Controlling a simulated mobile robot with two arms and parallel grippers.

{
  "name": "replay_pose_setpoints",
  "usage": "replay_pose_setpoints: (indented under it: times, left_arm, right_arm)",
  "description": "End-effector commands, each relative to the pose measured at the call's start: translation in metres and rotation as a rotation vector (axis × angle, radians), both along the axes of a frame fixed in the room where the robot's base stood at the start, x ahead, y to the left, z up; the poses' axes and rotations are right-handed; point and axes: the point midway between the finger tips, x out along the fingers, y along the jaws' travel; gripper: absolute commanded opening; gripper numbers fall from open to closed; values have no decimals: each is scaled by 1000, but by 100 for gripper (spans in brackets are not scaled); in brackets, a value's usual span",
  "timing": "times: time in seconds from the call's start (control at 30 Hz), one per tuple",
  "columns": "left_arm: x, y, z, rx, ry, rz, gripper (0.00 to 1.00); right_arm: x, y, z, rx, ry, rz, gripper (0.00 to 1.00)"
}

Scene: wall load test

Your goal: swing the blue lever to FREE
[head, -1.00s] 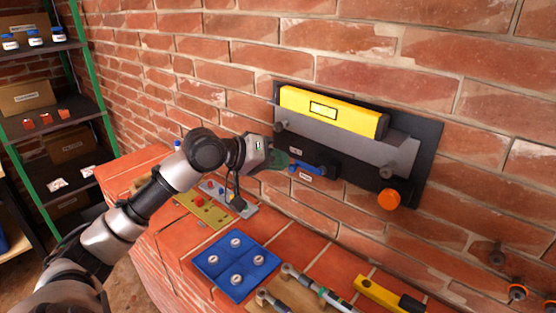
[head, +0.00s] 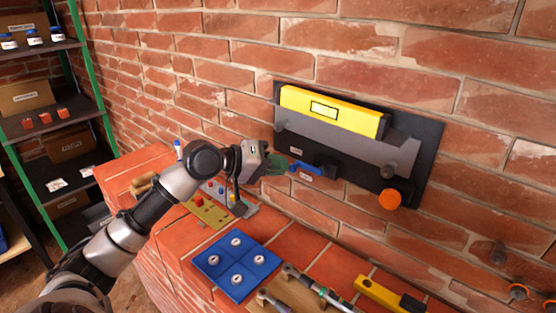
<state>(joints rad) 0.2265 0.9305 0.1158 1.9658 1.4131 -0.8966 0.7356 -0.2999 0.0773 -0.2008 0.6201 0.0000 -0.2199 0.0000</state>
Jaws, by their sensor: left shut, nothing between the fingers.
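The blue lever (head: 307,167) sits low on the dark wall plate (head: 428,160), roughly level across the plate. Small white labels lie above and below it; their words are too small to read. My left gripper (head: 282,166) is shut and empty, its tips close to the left end of the lever. I cannot tell whether they touch it. My right gripper is not in view.
The plate also bears a yellow level (head: 330,112) on a grey bar and an orange knob (head: 390,199). Below, a brick ledge holds a blue tray (head: 237,264) and tools. Shelves (head: 50,120) stand left.

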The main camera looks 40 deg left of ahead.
Motion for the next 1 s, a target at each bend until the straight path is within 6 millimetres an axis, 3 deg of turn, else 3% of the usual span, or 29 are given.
replay_pose_setpoints:
  times: [1.0]
  left_arm:
    - [0,-8,-41,-493,40,0,0]
  right_arm:
    - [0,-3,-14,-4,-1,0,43]
